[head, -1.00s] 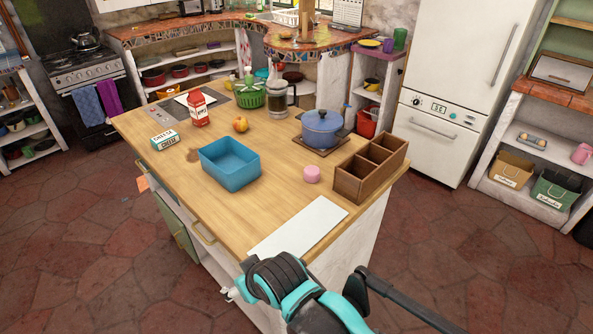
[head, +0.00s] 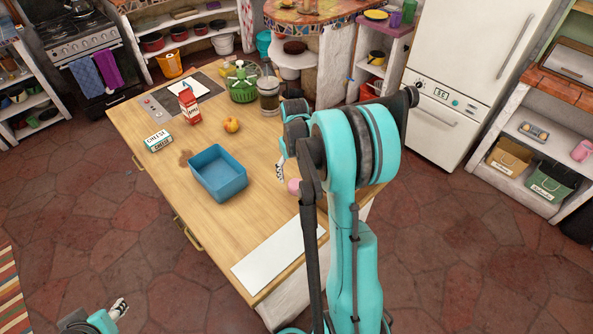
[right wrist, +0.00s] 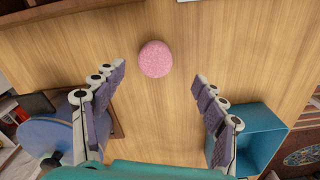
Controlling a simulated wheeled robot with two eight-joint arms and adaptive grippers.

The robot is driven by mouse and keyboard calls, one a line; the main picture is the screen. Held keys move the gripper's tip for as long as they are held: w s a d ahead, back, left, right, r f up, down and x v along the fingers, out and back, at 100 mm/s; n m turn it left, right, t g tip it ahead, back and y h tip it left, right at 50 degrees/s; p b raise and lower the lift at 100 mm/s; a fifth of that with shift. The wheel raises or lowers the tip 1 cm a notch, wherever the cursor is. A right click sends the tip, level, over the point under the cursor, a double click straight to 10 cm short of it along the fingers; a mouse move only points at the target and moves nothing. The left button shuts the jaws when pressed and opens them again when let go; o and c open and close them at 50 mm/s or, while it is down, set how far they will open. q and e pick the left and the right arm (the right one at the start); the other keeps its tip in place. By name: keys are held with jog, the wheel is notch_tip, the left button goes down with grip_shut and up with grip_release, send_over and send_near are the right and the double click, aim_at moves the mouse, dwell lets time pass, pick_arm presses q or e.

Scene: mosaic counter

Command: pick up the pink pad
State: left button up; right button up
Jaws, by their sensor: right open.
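The pink pad (head: 294,186) is a small round pink piece on the wooden counter, partly hidden by my right arm in the head view. In the right wrist view the pad (right wrist: 155,59) lies on bare wood, just beyond and between the fingertips. My right gripper (right wrist: 160,74) is open and empty, with one finger on each side of the view. In the head view one finger of this gripper (head: 281,170) shows beside the pad. My left gripper (head: 118,308) is at the bottom left, away from the counter, too small to judge.
A blue bin (head: 218,174) stands left of the pad; it also shows in the wrist view (right wrist: 262,135). A blue pot (right wrist: 48,140) is at the wrist view's left. A white board (head: 282,255) lies at the front. An apple (head: 231,124), carton (head: 189,106) and cheese box (head: 158,141) stand farther off.

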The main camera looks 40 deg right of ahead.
aim_at(296, 183)
jog(key=shift+w+d+f, duration=0.1)
jog(key=shift+d+f, duration=0.2)
notch_tip(296, 183, down, 2)
jog(key=shift+b, duration=0.3)
jog(key=f, duration=0.2)
jog(key=f+b, duration=0.1)
jog(key=f, duration=0.2)
jog(key=shift+w+d+f, duration=0.15)
jog(key=shift+w+f, duration=0.05)
jog(key=shift+f, duration=0.1)
jog(key=shift+r, duration=0.1)
jog(key=c, duration=1.1)
